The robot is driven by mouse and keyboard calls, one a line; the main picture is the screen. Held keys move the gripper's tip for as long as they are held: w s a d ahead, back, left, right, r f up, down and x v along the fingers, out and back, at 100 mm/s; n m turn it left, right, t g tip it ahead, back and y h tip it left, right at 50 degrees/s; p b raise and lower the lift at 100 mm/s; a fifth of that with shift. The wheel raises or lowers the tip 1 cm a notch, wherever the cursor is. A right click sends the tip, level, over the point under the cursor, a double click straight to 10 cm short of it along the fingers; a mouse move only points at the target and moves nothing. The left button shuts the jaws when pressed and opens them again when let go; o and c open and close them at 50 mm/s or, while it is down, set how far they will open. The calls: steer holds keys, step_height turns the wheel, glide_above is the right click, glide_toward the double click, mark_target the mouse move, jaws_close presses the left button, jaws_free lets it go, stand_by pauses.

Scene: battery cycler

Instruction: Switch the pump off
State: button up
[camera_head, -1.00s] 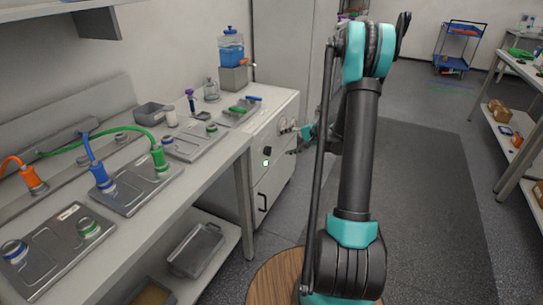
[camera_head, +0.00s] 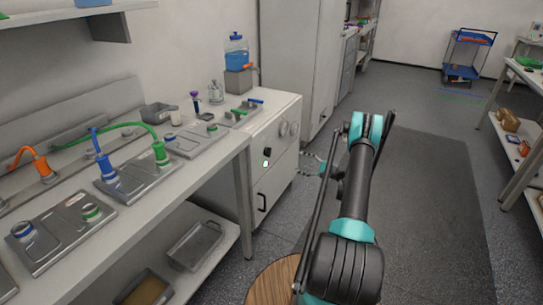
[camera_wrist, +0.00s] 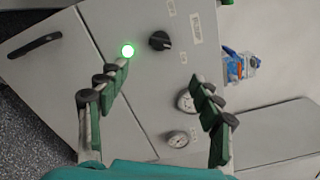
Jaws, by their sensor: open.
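The pump controls are on the front of a light grey cabinet (camera_head: 284,152) at the end of the bench. A black rotary knob (camera_head: 268,152) sits beside a lit green lamp (camera_head: 265,163). In the wrist view the knob (camera_wrist: 160,40) is just beyond my fingertips, near the lamp (camera_wrist: 128,50). Small labels lie near the knob, too blurred to read. My gripper (camera_wrist: 161,78) is open and empty, its fingers spread in front of the panel, apart from the knob. In the head view my gripper (camera_head: 312,164) is small, right of the panel.
Two round gauges (camera_wrist: 187,101) (camera_wrist: 178,139) share the panel. A black handle (camera_head: 262,202) is on the lower door. A blue-liquid bottle (camera_head: 237,51) stands on top at the back. The bench (camera_head: 135,213) at left holds trays with cabled connectors.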

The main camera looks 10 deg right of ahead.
mark_target(268, 152)
steer(key=x, duration=1.7)
steer(key=shift+a, duration=0.1)
steer(key=c, duration=1.2)
